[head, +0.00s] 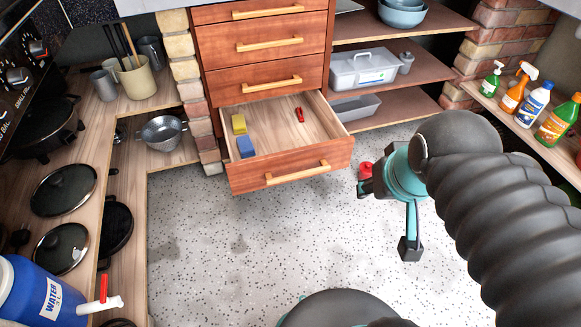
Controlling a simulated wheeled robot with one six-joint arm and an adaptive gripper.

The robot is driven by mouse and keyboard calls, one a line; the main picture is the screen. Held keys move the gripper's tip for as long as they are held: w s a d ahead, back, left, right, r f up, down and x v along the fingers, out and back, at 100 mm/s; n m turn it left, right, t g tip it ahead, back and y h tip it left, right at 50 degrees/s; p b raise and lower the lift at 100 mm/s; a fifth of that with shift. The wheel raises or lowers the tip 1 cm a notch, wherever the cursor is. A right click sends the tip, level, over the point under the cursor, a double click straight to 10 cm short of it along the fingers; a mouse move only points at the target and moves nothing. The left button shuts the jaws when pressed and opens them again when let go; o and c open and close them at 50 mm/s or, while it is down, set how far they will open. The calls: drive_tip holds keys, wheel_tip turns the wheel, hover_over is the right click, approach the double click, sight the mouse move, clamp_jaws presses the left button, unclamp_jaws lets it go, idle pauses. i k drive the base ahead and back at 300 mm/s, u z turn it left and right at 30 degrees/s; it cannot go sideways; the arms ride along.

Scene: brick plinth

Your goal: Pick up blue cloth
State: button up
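A small blue block-shaped item, which looks like the blue cloth (246,146), lies in the front left of the open bottom drawer (258,176). A yellow sponge-like piece (239,124) lies just behind it. My gripper (388,218) is to the right of the drawer, over the floor and apart from the cloth. Its two fingers are spread wide, with nothing seen between them.
A small red item (300,115) lies in the drawer's right part. Another red object (365,170) shows partly behind my gripper. Shelves (415,105) stand behind right, a bottle shelf (520,125) at far right. Pans and a blue water jug (40,295) line the left. Speckled floor (240,250) is free.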

sight(245, 143)
drive_tip(key=k, duration=1)
drive_tip(key=z, duration=0.2)
drive_tip(key=i, duration=0.55)
drive_tip(key=u, duration=0.2)
